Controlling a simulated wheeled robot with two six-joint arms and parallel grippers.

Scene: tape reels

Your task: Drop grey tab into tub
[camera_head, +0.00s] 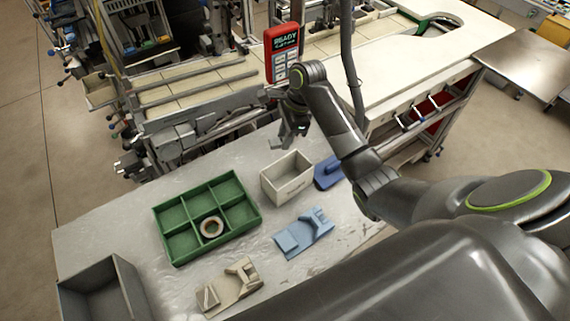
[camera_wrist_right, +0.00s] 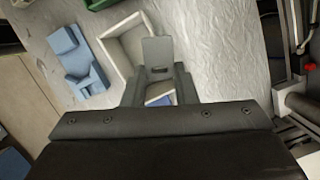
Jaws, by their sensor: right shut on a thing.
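My right gripper (camera_head: 291,138) is above the table, just behind and above the small white tub (camera_head: 293,191). In the right wrist view it is shut on the grey tab (camera_wrist_right: 157,51), a small flat piece that sticks out beyond the fingertips. In that view the tab overlaps the edge of the white tub (camera_wrist_right: 112,57). From the head camera the tab is hard to tell from the dark fingers. The tub stands upright and open, with a label on its front wall; its visible inside looks empty. My left gripper is not in view.
A green divided tray (camera_head: 182,256) holds a tape reel (camera_head: 212,227). A light blue fixture (camera_head: 304,234), a beige fixture (camera_head: 231,287) and a dark blue part (camera_head: 328,173) lie around the tub. A grey bin (camera_head: 103,294) stands at front left. A red handset (camera_head: 283,53) is behind.

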